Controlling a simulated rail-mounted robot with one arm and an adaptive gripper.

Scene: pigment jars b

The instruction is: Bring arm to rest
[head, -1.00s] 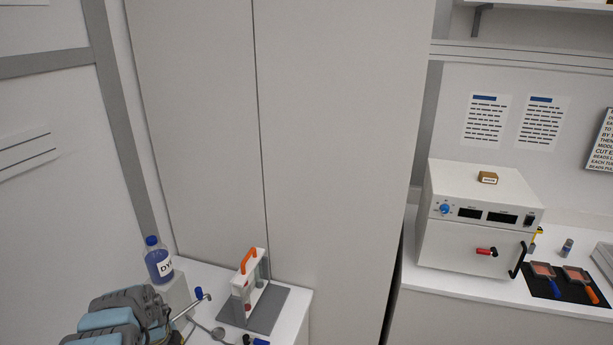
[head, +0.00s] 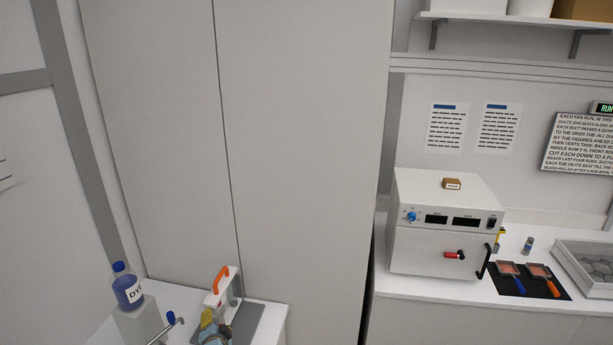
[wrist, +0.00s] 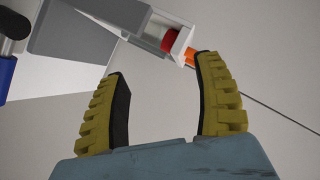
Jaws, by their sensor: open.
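My gripper (wrist: 162,100) fills the lower part of the wrist view. Its two yellow, ribbed fingers stand wide apart with nothing between them. In the head view only a small part of my arm shows at the bottom, in front of the white stand with the orange handle (head: 221,279). In the wrist view a white holder (wrist: 178,44) with a red piece inside and an orange part lies beyond the fingertips, apart from them.
A blue-capped bottle of dye (head: 127,288) stands on a block at the lower left. A white oven-like box (head: 440,240) sits on the right counter, beside a black mat (head: 555,290) with two pans and a tray (head: 590,268). A tall cabinet (head: 300,150) stands between.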

